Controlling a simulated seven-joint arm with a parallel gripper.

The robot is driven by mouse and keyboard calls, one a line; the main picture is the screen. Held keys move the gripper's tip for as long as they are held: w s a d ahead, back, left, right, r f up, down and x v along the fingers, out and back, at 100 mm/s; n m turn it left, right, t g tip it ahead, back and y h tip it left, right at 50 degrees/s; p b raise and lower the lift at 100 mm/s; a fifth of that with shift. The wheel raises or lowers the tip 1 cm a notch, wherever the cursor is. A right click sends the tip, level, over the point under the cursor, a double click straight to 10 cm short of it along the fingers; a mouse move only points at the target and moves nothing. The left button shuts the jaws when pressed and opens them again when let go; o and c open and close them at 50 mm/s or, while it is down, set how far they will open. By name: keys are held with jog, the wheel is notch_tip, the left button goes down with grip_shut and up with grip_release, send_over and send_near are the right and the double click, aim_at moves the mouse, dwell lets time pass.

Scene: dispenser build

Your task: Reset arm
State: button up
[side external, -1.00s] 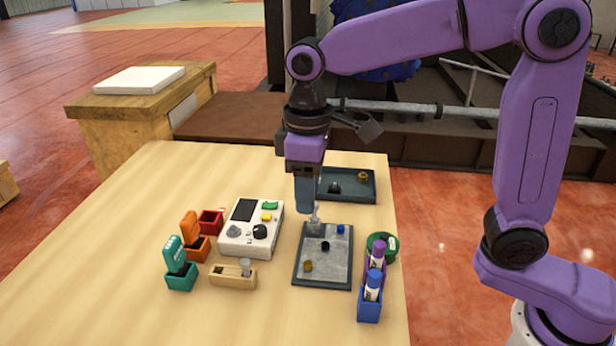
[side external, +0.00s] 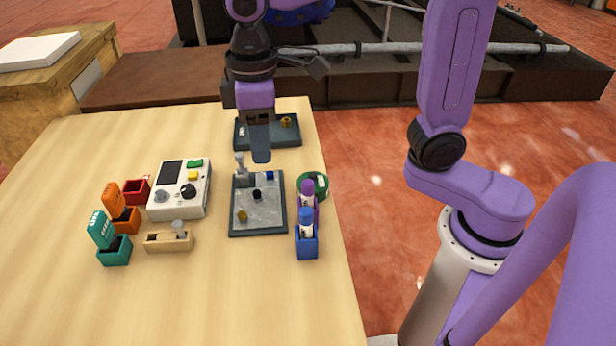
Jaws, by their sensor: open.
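My gripper (side external: 261,158) hangs pointing down over the far end of the grey tray (side external: 236,233). Its fingers look empty, but the gap between them is too small to make out. A small grey upright part (side external: 240,170) stands at the tray's far left corner, just left of my fingertips and apart from them. On the tray lie a blue piece (side external: 270,175), a black piece (side external: 257,195) and a yellow-brown piece (side external: 242,216).
A dark tray (side external: 285,140) with small parts is behind my gripper. A white device (side external: 165,210) with a screen stands left. Orange (side external: 127,222) and teal (side external: 114,255) holders, a wooden block (side external: 160,243), a blue marker holder (side external: 307,246) and a green round container (side external: 324,186) stand around. The front table is clear.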

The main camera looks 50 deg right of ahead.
jog(key=s+d+f+n, duration=0.1)
jog(key=s+d+f, duration=0.2)
jog(key=s+d, duration=0.4)
jog(key=s+d+f+n, duration=0.2)
jog(key=s+d+f, duration=0.2)
jog(key=s+d, duration=0.3)
jog(key=s, duration=0.4)
jog(key=shift+d+f, duration=0.15)
jog(key=shift+d, duration=0.15)
